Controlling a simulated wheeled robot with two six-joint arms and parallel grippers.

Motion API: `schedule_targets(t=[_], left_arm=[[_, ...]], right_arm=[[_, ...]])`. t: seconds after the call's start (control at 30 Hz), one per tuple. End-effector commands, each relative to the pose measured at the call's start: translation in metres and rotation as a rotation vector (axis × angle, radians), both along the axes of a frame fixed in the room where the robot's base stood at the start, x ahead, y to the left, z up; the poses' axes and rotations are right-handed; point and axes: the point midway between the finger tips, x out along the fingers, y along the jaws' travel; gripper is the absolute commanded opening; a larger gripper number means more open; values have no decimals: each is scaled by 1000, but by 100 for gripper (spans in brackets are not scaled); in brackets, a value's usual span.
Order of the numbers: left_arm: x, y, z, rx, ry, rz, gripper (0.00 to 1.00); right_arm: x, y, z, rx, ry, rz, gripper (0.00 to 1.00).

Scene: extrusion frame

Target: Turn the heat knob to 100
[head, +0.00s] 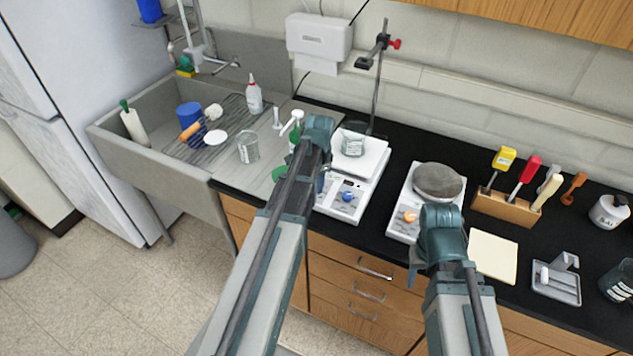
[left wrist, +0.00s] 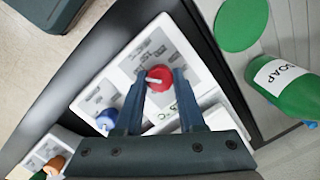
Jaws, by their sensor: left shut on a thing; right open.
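The red knob (left wrist: 160,77) is on the front panel of a white hot plate (left wrist: 146,50). It has a pale pointer line; the scale marks around it are too small to read. My left gripper (left wrist: 160,74) is shut on the red knob, one finger on each side. In the head view, the arm hides this knob and most of the left gripper. A blue knob (head: 347,196) is beside it on the same hot plate, which carries a glass beaker (head: 353,143). My right gripper (head: 416,268) is open, near the counter's front edge, its fingers mostly hidden.
A second white plate with an orange knob (head: 407,217) and a grey rounded object (head: 437,180) stands to the right. A green soap bottle (left wrist: 290,85) is close beside the left gripper. The sink (head: 158,162) is at left; a wooden tool holder (head: 506,207) stands at right.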

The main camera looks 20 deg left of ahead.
Motion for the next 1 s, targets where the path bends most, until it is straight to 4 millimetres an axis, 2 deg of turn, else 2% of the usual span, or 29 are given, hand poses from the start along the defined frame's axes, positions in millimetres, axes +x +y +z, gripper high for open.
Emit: schedule_targets(t=[0.37,0.4,0.53,1.0], left_arm=[[0,0,0,0,0,-2,0],[0,0,0,0,0,-2,46],[0,0,0,0,0,-1,69],[-1,0,6,0,0,-1,69]], right_arm=[[0,0,0,0,0,0,50],[0,0,0,0,0,0,50],[0,0,0,0,0,0,50],[0,0,6,0,0,-1,50]])
